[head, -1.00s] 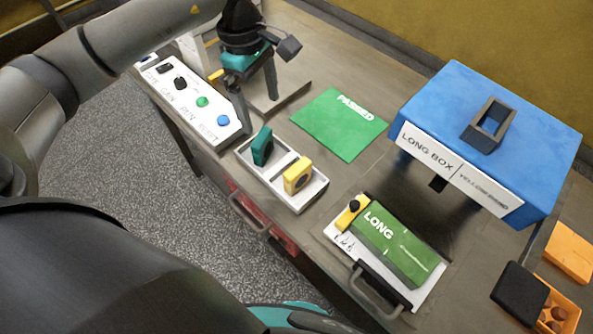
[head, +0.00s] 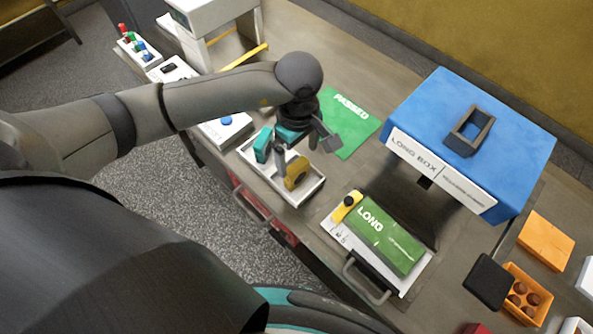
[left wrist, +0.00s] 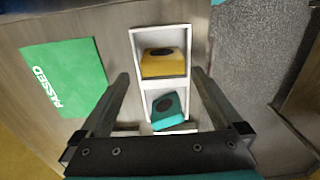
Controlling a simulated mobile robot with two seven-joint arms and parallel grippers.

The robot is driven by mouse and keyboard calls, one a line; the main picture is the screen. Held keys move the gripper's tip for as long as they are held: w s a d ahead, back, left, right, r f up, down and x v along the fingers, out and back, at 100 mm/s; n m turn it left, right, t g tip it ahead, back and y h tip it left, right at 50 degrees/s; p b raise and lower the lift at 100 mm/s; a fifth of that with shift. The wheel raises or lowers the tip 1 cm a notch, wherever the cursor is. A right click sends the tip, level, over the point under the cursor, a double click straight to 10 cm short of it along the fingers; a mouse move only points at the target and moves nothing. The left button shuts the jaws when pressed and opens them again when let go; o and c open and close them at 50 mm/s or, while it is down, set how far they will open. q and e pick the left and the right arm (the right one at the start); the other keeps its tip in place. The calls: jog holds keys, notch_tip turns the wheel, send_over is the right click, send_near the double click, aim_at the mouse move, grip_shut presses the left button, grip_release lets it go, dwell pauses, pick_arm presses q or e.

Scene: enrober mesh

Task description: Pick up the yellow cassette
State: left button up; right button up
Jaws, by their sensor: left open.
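The yellow cassette (head: 297,174) stands in one compartment of a white two-part tray (head: 306,195). A teal cassette (head: 262,146) stands in the other compartment. My left gripper (head: 297,158) is open above the tray, pointing down, and partly hides both cassettes in the head view. In the left wrist view the open left gripper (left wrist: 161,75) has one finger on each side of the tray, with the yellow cassette (left wrist: 163,64) between and beyond the fingertips. The teal cassette (left wrist: 168,107) lies nearer the gripper's base there. Nothing is held. My right gripper is not in view.
A green PASSED mat (head: 350,122) lies behind the tray. A blue long box stand (head: 425,105) is at the right. A green LONG block (head: 388,240) with a yellow clip (head: 347,206) sits in front. An orange box (head: 530,290) is far right.

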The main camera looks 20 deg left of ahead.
aim_at(297, 166)
pick_arm(q)
jog(key=shift+s+a+f+p, duration=0.1)
jog(key=shift+f+p, duration=0.05)
jog(key=shift+f, duration=1.25)
jog(key=shift+s+f+p, duration=0.1)
jog(key=shift+f+p, duration=0.05)
jog(key=shift+f, duration=1.2)
jog(key=c, duration=1.3)
jog(key=shift+o, duration=0.2)
jog(key=shift+w+r, duration=0.1)
jog(key=shift+r, duration=0.1)
